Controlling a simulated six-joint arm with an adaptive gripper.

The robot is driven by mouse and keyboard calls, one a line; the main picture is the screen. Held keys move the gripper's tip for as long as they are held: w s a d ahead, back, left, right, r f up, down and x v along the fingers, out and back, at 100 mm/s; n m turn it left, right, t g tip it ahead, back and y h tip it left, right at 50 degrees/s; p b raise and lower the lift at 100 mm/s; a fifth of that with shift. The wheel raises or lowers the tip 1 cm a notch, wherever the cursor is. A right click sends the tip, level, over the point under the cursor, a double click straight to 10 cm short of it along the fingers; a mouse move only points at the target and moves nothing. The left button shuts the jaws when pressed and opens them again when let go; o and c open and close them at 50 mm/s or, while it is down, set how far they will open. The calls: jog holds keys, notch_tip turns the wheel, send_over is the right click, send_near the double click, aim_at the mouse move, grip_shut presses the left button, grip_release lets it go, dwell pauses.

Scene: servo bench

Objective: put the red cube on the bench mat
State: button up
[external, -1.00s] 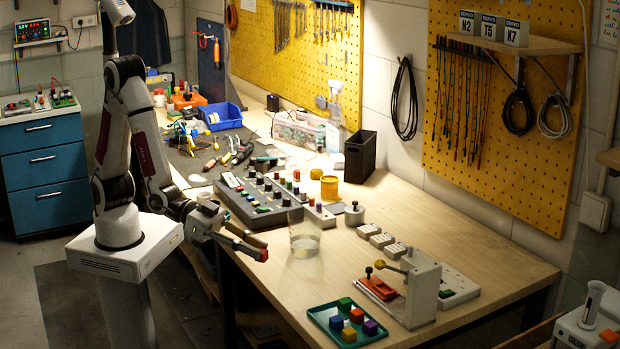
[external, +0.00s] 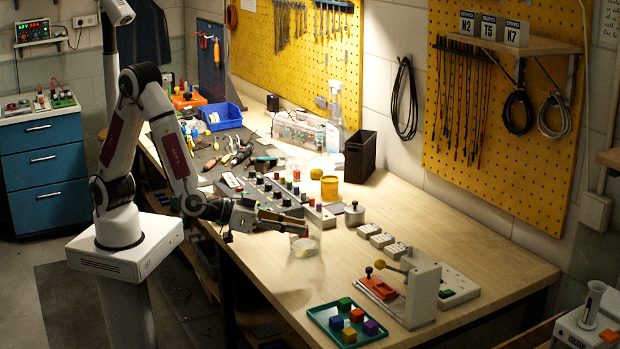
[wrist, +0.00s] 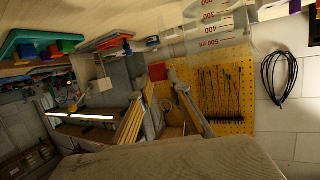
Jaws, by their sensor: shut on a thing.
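My gripper (external: 296,224) is low over the front part of the bench, right by the clear beaker (external: 306,246). In the wrist view the red cube (wrist: 158,72) sits between the fingertips of my gripper (wrist: 160,84), which is shut on it. In the external view the cube is hard to make out at the fingertips by the beaker. The dark grey bench mat (external: 183,163) lies at the far left end of the bench, with hand tools on it, well away from my gripper.
The control panel (external: 262,205) with coloured knobs stands behind my gripper. A green tray (external: 318,318) with several coloured cubes and a grey fixture (external: 424,290) are at front right. In the wrist view the beaker (wrist: 222,28) is close. Bare bench top lies around the beaker.

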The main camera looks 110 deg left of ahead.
jog(key=shift+f, duration=0.15)
send_over(294, 271)
jog(key=shift+a+f, duration=0.15)
jog(key=shift+f, duration=2.65)
jog(key=shift+f, duration=2.1)
jog(key=shift+f, duration=0.1)
jog(key=o, duration=0.7)
jog(key=shift+c, duration=0.2)
jog(key=v, duration=1.2)
